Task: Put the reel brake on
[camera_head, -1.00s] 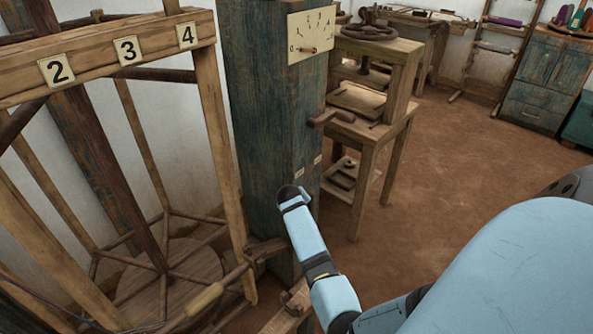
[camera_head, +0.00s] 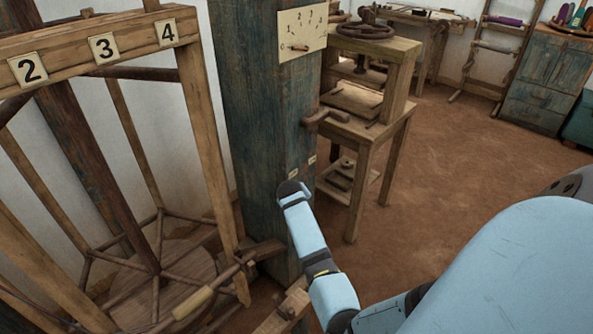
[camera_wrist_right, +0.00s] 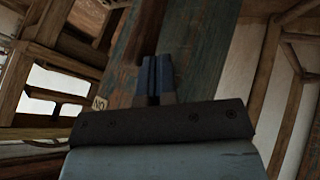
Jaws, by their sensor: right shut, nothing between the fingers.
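The wooden reel frame (camera_head: 193,110) with number plates stands at the left. A lever with a pale wooden grip (camera_head: 192,303) runs low beside its foot, and a dark wooden block (camera_head: 262,250) sits near the lever's upper end. I cannot tell for sure which part is the reel brake. Contact with the post cannot be told. My left gripper is out of view.
A dial plate (camera_head: 302,32) and a wooden peg handle (camera_head: 328,116) are on the post. A wooden stand (camera_head: 375,150) with a dark wheel (camera_head: 365,28) stands behind it. The brown floor (camera_head: 450,170) at the right is clear.

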